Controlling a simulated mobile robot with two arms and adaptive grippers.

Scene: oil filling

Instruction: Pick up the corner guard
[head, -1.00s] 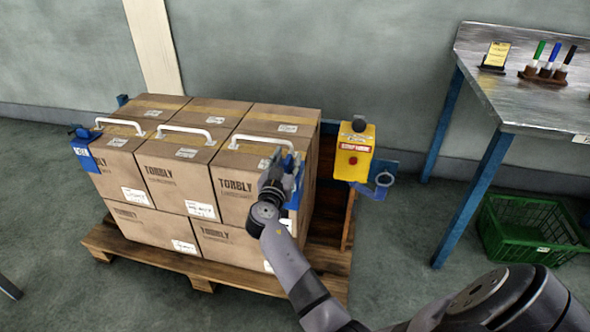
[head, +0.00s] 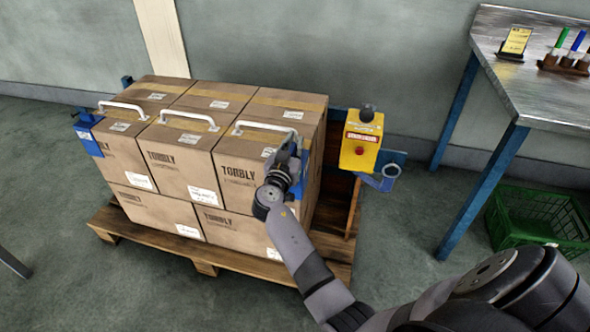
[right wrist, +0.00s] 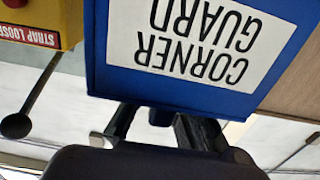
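A blue corner guard with a white "CORNER GUARD" label (right wrist: 170,93) fills the upper middle of the right wrist view, upside down and very close. In the head view it sits at the stack's front right corner, mostly hidden behind my right gripper (head: 291,158). In the right wrist view, the right gripper's dark fingers (right wrist: 160,130) are spread apart just below the label. A dark knob on the guard shows between them; contact is not clear. Another blue corner guard (head: 88,143) is at the stack's left corner. My left gripper is not in view.
Cardboard boxes (head: 175,165) with white edge handles stand on a wooden pallet (head: 205,262). A yellow control box (head: 361,150) with a red button stands to their right. A metal table (head: 530,95) and a green crate (head: 535,225) are further right.

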